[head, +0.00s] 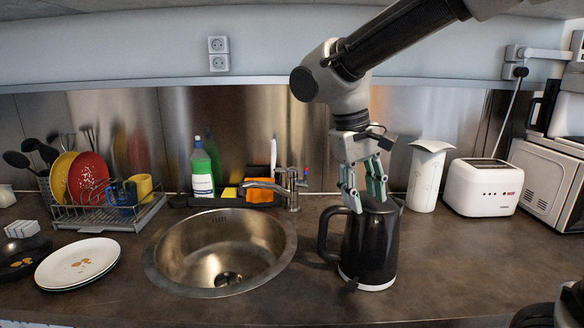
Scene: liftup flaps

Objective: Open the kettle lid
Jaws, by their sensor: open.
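A black kettle (371,248) stands upright on the dark counter, right of the sink, in the head view. Its handle (325,235) is on the left side and its spout points right. The lid (376,204) looks closed, though my fingers partly cover it. My gripper (364,203) points down at the top of the kettle, with its fingers apart at the handle side of the lid. I cannot tell whether the fingertips touch the lid. Nothing is visible between the fingers.
A round steel sink (160,278) with a faucet (291,188) lies left of the kettle. A white canister (427,178) and a white toaster (483,187) stand behind right. A dish rack (105,217) and plates (78,264) are at left. The counter right of the kettle (470,265) is clear.

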